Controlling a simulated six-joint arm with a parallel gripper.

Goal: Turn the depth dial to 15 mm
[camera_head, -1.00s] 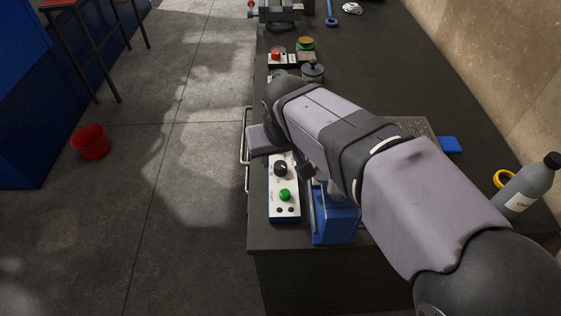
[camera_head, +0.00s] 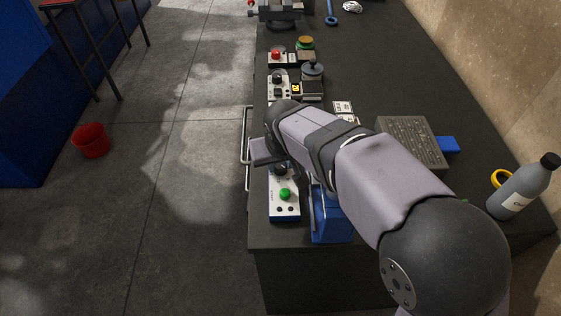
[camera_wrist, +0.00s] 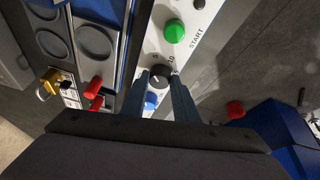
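The depth dial is a black round knob (camera_wrist: 158,77) with a white mark, on a white control panel (camera_wrist: 151,44). Small numbers, seemingly 5 and 10, are printed beside it; its exact setting is too small to read. In the head view the dial (camera_head: 280,170) is partly covered by my wrist, and the panel (camera_head: 284,211) stands near the bench's front end. My gripper (camera_wrist: 160,78) is over the panel, its two dark fingers apart with the dial between their tips. I cannot tell whether they touch it. My fingers are mostly hidden in the head view.
A green START button (camera_wrist: 174,31) is close to the dial, and a blue button (camera_wrist: 152,100) shows between my fingers. A blue press part (camera_head: 331,222) stands right of the panel. A grey plate (camera_head: 411,142) and a bottle (camera_head: 522,188) are further right.

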